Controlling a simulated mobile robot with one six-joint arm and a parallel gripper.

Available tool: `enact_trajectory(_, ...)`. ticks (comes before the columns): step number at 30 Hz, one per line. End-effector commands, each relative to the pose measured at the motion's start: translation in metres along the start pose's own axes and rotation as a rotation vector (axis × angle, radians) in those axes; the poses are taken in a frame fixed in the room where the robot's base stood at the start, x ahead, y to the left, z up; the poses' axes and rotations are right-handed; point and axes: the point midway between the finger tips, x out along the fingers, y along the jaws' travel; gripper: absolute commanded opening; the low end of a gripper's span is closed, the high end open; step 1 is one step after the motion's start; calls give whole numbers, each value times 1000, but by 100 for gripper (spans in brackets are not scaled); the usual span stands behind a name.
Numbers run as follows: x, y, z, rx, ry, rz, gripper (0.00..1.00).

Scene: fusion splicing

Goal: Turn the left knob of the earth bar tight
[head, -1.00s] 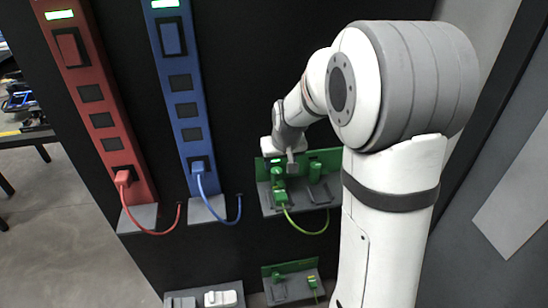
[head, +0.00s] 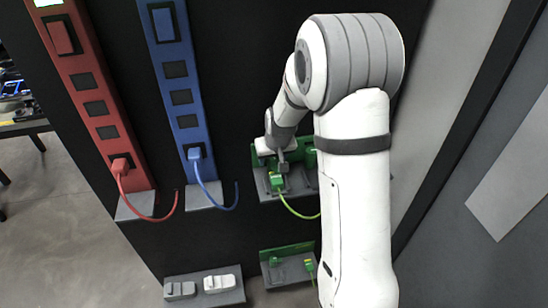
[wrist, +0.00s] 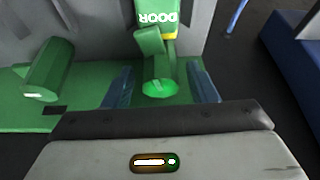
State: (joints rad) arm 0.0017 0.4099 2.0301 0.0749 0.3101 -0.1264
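The green earth bar (head: 258,155) is mounted on the dark panel above a grey ledge. In the wrist view, its left knob (wrist: 159,88) is a green cylinder between my fingers, below a green plug (wrist: 155,20) marked DOOR upside down. My gripper (wrist: 161,86) is open, with one blue finger on each side of the knob and gaps visible on both sides. Another green knob (wrist: 48,70) stands at the left of the wrist view. In the head view, my gripper (head: 283,168) is at the bar and partly hides the knob.
A yellow-green cable (head: 300,213) hangs from the plug. To the left are a blue strip (head: 172,52) and a red strip (head: 82,70), each with a cable. Below are a lower green bar (head: 288,250) and a grey ledge with a white piece (head: 219,282).

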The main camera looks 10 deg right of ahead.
Motion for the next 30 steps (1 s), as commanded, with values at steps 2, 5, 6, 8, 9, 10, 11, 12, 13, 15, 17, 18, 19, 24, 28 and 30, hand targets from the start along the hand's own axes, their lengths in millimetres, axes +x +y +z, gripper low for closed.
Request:
enact_trajectory(2, 0, 0, 0, 0, 0, 0, 46)
enact_trajectory(5, 0, 0, 0, -1, 0, 0, 38)
enact_trajectory(6, 0, 0, 0, -1, 0, 0, 34)
enact_trajectory(8, 0, 0, 0, -1, 0, 0, 29)
enact_trajectory(9, 0, 0, 0, -1, 0, 0, 26)
enact_trajectory(10, 0, 0, 0, -1, 0, 0, 24)
enact_trajectory(11, 0, 0, 0, -1, 0, 0, 21)
enact_trajectory(12, 0, -1, 0, -1, 0, 0, 18)
enact_trajectory(13, 0, -1, 0, -1, 0, 0, 16)
enact_trajectory(15, 0, -1, 0, -1, 0, 0, 10)
enact_trajectory(17, 0, -1, 0, -1, 0, 0, 9)
enact_trajectory(18, 0, -1, 0, 1, -1, 1, 9)
enact_trajectory(19, -1, -1, 0, 3, -1, 2, 9)
enact_trajectory(24, -1, -2, 0, 50, -4, 23, 9)
enact_trajectory(28, 0, -2, 0, 107, -3, 46, 9)
enact_trajectory(30, 2, -2, 1, 141, -1, 59, 9)
